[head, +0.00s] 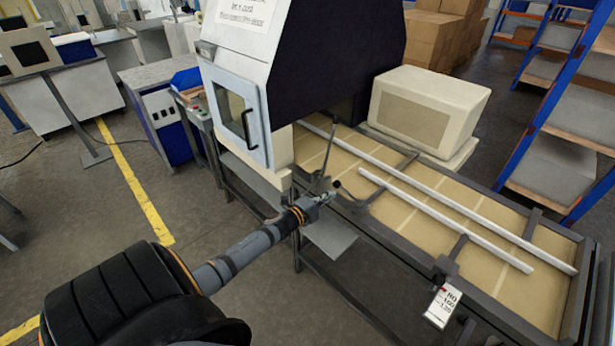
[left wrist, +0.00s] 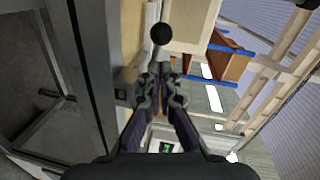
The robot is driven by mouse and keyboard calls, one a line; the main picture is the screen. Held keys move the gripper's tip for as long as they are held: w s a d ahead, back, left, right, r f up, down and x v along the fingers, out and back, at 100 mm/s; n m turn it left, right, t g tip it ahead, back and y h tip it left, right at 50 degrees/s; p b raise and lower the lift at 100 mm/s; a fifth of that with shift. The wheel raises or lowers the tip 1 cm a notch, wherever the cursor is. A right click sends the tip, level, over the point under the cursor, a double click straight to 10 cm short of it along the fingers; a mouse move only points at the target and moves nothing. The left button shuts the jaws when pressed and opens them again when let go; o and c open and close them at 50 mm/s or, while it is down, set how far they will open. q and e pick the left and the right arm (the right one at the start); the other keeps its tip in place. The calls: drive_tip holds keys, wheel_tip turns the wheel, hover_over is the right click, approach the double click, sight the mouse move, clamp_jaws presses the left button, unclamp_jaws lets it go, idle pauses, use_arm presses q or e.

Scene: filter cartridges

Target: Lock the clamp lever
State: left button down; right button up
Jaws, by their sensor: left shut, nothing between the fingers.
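The clamp lever's black ball knob (head: 337,184) shows in the head view just beyond my left gripper (head: 325,197), at the near edge of the conveyor. In the left wrist view the knob (left wrist: 161,34) stands on a pale stem just ahead of the fingertips of my left gripper (left wrist: 160,82). The left gripper is shut with nothing held. Whether its fingers touch the stem I cannot tell. The clamp's base is mostly hidden behind the gripper. My right gripper is not in view.
The conveyor (head: 482,222) with two white rails runs to the lower right from a white machine with a glazed door (head: 240,118). A thin dark rod (head: 329,150) rises near the gripper. A white tag (head: 442,305) hangs at the front rail. A beige box-shaped unit (head: 425,112) stands behind.

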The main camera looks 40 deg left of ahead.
use_arm(q)
drive_tip(key=s+a+r+p, duration=0.2)
drive_tip(key=s+a+p, duration=0.15)
drive_tip(key=s, duration=0.55)
drive_tip(key=s+f+n+g+y+b, duration=0.1)
drive_tip(key=s+f+n+g, duration=0.2)
drive_tip(key=s+f, duration=0.5)
drive_tip(key=s+f+n+g+y+b, duration=0.1)
drive_tip(key=s+f+n+g, duration=0.2)
drive_tip(key=f, duration=0.9)
drive_tip(key=s+f+n+g+y+b, duration=0.15)
drive_tip(key=s+f+n, duration=0.35)
drive_tip(key=f, duration=0.6)
drive_tip(key=s+d+f+n+g, duration=0.2)
drive_tip(key=s+d+f, duration=0.3)
drive_tip(key=s, duration=0.3)
drive_tip(key=s+d+f+n+g+h+b, duration=0.1)
drive_tip(key=s+d+f+n+g, duration=0.1)
drive_tip(key=s+d+f, duration=0.3)
drive_tip(key=s+d+f+n+g, duration=0.2)
drive_tip(key=s+d+f, duration=0.3)
drive_tip(key=s, duration=0.6)
drive_tip(key=shift+s+f+g, duration=0.2)
drive_tip(key=shift+f+g, duration=0.35)
drive_tip(key=shift+g, duration=0.3)
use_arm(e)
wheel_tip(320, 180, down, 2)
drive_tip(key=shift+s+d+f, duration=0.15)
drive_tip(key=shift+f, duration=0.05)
